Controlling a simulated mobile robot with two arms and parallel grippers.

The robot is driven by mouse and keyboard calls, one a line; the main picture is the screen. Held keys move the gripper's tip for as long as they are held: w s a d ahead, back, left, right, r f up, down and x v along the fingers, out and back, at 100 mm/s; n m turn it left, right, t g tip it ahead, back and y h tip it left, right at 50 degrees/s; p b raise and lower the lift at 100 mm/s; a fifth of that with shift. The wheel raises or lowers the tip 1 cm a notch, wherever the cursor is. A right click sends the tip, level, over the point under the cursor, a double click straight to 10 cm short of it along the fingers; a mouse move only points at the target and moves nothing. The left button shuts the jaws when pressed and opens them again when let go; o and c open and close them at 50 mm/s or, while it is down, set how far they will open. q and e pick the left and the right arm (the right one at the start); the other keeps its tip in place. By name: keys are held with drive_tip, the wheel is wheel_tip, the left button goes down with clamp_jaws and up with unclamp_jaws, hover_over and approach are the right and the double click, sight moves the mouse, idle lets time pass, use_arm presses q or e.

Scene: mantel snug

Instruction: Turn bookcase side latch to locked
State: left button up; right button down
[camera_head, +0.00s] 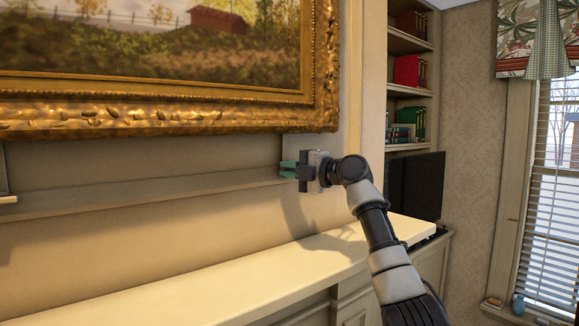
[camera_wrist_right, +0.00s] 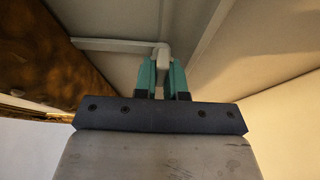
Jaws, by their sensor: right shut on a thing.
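The latch shows in the right wrist view as a pale L-shaped handle (camera_wrist_right: 115,45). Its long arm runs left across a flat pale panel, and its bent end sits between my fingers. My right gripper (camera_wrist_right: 161,75) is shut on that bent end with its teal fingers on either side. In the head view my right gripper (camera_head: 288,169) is at the wall just below the lower right corner of the gold frame. The latch cannot be made out there, and no locked or unlocked mark is visible. My left gripper is not in view.
A gold-framed painting (camera_head: 180,118) hangs just above my right gripper. The cream mantel shelf (camera_head: 230,285) runs below it and its top is clear. Bookcase shelves (camera_head: 408,92) with books and a dark screen (camera_head: 425,185) stand behind my right arm. A window (camera_head: 550,190) is at far right.

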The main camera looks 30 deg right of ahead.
drive_tip(key=shift+f, duration=0.2)
idle(0.4)
drive_tip(key=c, duration=1.2)
unclamp_jaws()
drive_tip(key=shift+r, duration=0.1)
drive_tip(key=shift+s, duration=0.15)
drive_tip(key=b+v, duration=0.5)
drive_tip(key=v, duration=0.5)
drive_tip(key=shift+s, duration=0.25)
drive_tip(key=shift+d, duration=0.2)
